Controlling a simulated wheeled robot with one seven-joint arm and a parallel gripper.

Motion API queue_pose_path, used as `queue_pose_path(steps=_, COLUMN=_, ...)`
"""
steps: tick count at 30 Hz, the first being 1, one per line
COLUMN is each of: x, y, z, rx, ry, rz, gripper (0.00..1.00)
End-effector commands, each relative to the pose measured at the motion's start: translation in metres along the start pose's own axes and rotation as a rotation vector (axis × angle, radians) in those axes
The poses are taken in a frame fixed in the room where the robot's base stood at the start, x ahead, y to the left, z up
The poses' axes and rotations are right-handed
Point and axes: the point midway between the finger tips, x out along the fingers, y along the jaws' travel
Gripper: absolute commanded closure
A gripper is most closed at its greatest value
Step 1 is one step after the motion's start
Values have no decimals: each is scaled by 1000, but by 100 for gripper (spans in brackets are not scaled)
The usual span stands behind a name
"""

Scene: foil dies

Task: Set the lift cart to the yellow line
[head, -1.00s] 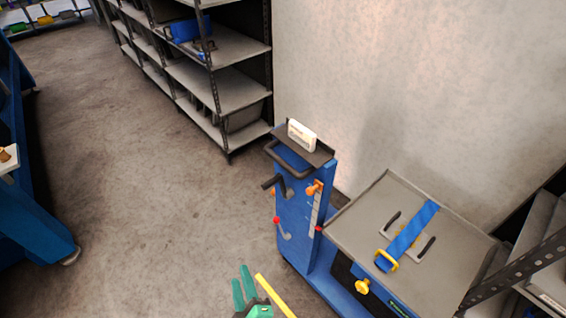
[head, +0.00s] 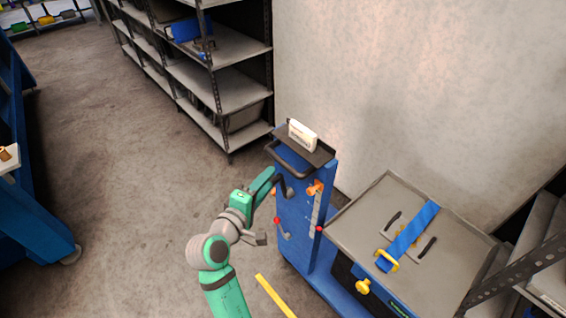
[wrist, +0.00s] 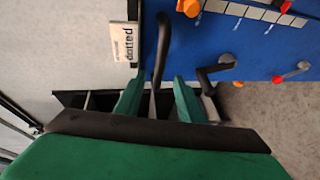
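The blue lift cart (head: 292,222) stands against the wall, with a grey platform (head: 357,214) to its right. Its column carries a black push handle (head: 287,158), a black crank (head: 291,189), a pale scale (head: 315,212) with a red marker (head: 319,229), and a red-tipped lever (head: 282,230). A yellow line (head: 274,297) lies on the floor before the cart. My gripper (wrist: 157,98) is open at the column. In the wrist view, the push handle (wrist: 161,48) shows between its green fingers and the crank (wrist: 215,72) beside the right finger; contact is unclear.
A blue strap with a yellow buckle (head: 387,260) lies over a part on the platform. A white label box (head: 302,135) sits atop the column. Grey shelves (head: 215,85) stand behind, another rack (head: 540,265) at right. The floor (head: 130,170) at left is clear.

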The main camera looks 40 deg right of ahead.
Motion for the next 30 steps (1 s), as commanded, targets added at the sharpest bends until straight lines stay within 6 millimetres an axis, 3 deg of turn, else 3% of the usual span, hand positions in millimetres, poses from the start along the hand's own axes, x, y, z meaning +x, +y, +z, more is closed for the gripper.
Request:
queue_pose_path(steps=5, x=18, y=0, z=1, rx=-1, ry=-6, rz=0, gripper=64)
queue_pose_path(steps=18, x=90, y=0, z=1, rx=0, ry=-4, rz=-2, gripper=64)
queue_pose_path(steps=30, x=107, y=0, z=1, rx=-1, ry=-2, rz=0, gripper=64)
